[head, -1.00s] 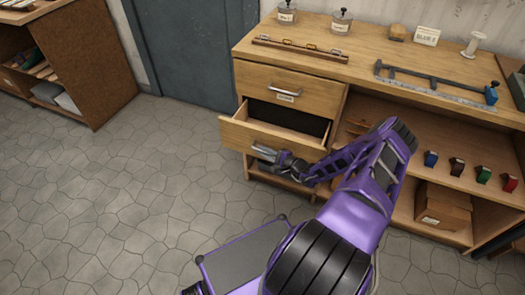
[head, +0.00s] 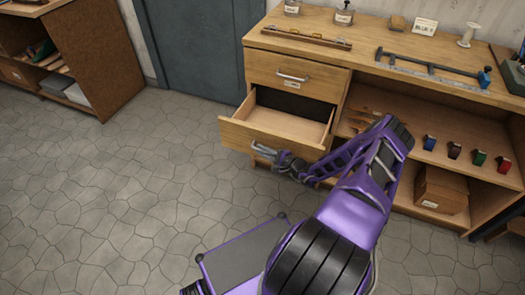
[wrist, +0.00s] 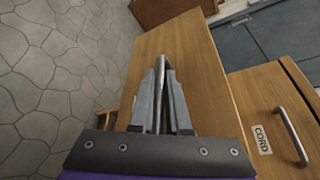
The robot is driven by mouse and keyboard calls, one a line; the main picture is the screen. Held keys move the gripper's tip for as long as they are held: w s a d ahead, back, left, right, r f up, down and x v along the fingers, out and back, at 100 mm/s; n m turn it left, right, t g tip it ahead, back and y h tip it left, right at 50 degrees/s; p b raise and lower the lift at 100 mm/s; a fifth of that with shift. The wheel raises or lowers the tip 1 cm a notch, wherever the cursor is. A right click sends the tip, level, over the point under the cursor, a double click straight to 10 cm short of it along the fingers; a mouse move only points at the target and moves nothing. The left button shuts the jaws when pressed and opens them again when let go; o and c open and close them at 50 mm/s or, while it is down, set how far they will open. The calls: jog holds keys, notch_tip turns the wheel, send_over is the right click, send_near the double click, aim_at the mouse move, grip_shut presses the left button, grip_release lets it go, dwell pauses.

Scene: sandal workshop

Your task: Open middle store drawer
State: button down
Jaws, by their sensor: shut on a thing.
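The middle store drawer (head: 272,139) stands pulled out of the wooden bench at its left end, and its inside shows pale and empty. Its front also fills the middle of the wrist view (wrist: 198,85). My gripper (head: 262,148) is at the drawer's front. In the wrist view my gripper (wrist: 163,85) has both fingers closed on the drawer's metal handle (wrist: 165,45). The upper drawer (head: 290,77) above it is shut, and its label reads CORD in the wrist view (wrist: 261,139).
The bench top (head: 365,62) holds jars, a long wooden bar and a metal frame tool. Open shelves to the right hold several small coloured blocks and a wooden box (head: 441,190). Clear stone floor (head: 130,190) lies in front and left.

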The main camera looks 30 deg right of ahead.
jog(key=shift+s+a, duration=0.1)
dwell(0.3)
jog(key=c, duration=0.9)
grip_release()
jog(key=p+v, duration=0.1)
jog(key=v, duration=1.6)
jog(key=shift+s, duration=0.15)
jog(key=shift+r, duration=0.1)
